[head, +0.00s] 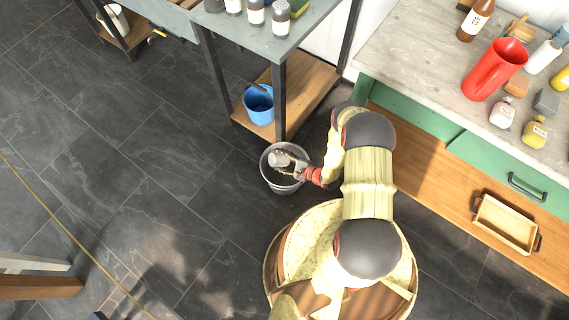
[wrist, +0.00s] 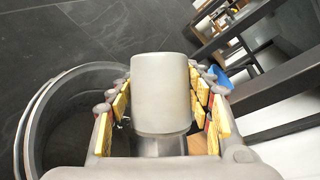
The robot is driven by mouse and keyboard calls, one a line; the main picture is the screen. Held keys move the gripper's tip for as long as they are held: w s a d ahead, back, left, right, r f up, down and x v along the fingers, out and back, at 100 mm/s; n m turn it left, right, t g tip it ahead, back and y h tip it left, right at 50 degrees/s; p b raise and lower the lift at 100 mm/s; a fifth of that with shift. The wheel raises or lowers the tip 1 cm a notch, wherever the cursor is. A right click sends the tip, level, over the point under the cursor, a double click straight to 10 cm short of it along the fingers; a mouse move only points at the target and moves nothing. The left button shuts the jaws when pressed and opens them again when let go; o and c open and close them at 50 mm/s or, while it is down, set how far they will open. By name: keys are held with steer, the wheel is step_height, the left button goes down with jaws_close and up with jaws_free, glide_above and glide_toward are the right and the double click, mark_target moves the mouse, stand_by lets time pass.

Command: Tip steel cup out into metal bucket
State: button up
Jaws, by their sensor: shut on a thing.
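The steel cup (wrist: 160,95) is between the padded fingers of my gripper (wrist: 160,115) in the wrist view, and the gripper is shut on it. In the head view the cup (head: 279,159) is a small grey shape at the end of my gripper (head: 290,165), above the opening of the metal bucket (head: 284,188). The bucket stands on the dark tiled floor. Its rim (wrist: 30,115) curves at the left in the wrist view. The cup's inside is hidden, so I cannot tell its contents or exact tilt.
A blue bucket (head: 258,104) stands on the wooden lower shelf (head: 300,90) of a table just behind. A green cabinet with a stone counter (head: 400,60) is at the right, holding a red jug (head: 494,70) and bottles. Floor at the left is largely clear.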

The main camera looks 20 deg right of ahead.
steer(key=shift+d, duration=0.1)
steer(key=shift+d+m+t+y, duration=0.9)
steer(key=shift+d+m+y, duration=0.2)
steer(key=shift+m+y, duration=0.4)
steer(key=shift+r, duration=0.2)
steer(key=shift+w+a+r+n+g+h, duration=0.1)
steer(key=shift+a+n+g+h, duration=0.3)
steer(key=shift+n+h, duration=0.1)
steer(key=shift+a+f+n+g+h, duration=0.25)
steer(key=shift+a+n+g+h, duration=0.15)
steer(key=shift+a+n+h, duration=0.25)
